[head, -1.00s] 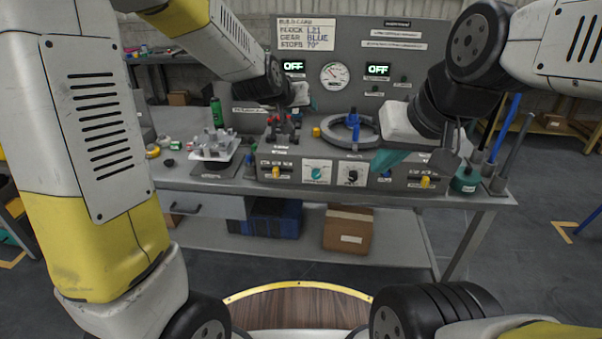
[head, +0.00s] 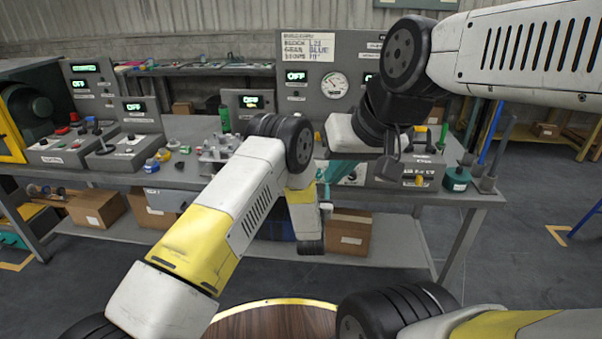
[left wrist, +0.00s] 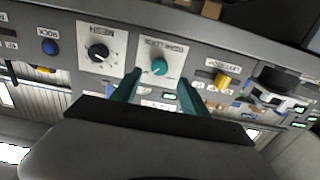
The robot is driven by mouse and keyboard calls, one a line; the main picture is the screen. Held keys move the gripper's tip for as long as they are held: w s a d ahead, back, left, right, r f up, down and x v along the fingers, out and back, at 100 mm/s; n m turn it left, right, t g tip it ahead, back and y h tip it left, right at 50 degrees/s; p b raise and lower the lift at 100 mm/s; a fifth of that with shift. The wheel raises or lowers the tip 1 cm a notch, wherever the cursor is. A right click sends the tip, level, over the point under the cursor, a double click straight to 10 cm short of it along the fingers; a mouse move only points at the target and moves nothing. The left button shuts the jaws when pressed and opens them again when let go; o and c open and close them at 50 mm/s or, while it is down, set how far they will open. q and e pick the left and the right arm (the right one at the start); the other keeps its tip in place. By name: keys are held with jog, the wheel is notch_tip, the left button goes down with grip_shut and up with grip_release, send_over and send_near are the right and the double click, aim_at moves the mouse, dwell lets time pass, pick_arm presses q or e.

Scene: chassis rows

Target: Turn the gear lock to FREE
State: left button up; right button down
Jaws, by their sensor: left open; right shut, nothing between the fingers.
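The gear lock knob (left wrist: 159,67) is a round teal dial on a white plate in the left wrist view, where the panel appears upside down. Its pointer setting is too small to read. My left gripper (left wrist: 159,93) is open, with its teal fingers short of the knob and spread to either side below it in the picture. Nothing is between them. In the head view my left arm hides the knob. My right gripper (head: 341,172) is shut and empty in front of the panel's right part.
Beside the knob are a black MESH dial (left wrist: 98,53), a blue ROCK button (left wrist: 50,47) and a yellow switch (left wrist: 222,80). In the head view, a grey fixture (head: 217,148) stands on the bench to the left. Cardboard boxes (head: 349,232) sit on the lower shelf.

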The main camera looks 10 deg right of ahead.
pick_arm(q)
jog(key=x, duration=0.7)
jog(key=shift+w, duration=0.3)
jog(key=shift+d+f, duration=0.1)
grip_shut()
